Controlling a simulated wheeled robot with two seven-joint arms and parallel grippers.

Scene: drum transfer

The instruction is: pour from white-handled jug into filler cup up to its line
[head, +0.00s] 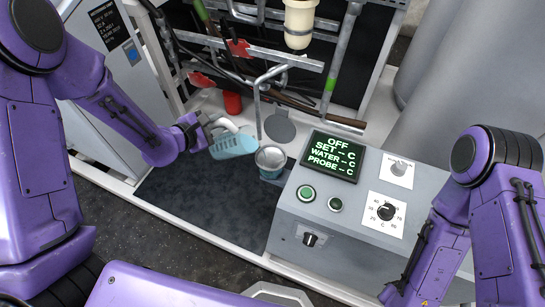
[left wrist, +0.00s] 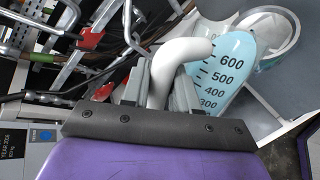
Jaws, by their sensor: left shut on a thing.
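The jug is translucent light blue with a white handle (head: 222,124) and printed volume marks. My left gripper (head: 200,130) is shut on this handle, between its two grey fingers in the left wrist view (left wrist: 158,90). The jug body (head: 234,147) looks tilted and sits just left of the filler cup. The marks on the jug (left wrist: 225,70) read 300 to 600 in the left wrist view. The filler cup (head: 271,158) is a round metal cup beside the control box. Its line and liquid level are too small to tell, and I see no clear stream. My right gripper is out of view.
A grey control box (head: 330,210) with a lit display (head: 333,156) and knobs stands right of the cup. Metal pipes and a bent tap (head: 262,90) rise behind. The dark mat (head: 205,195) in front is clear.

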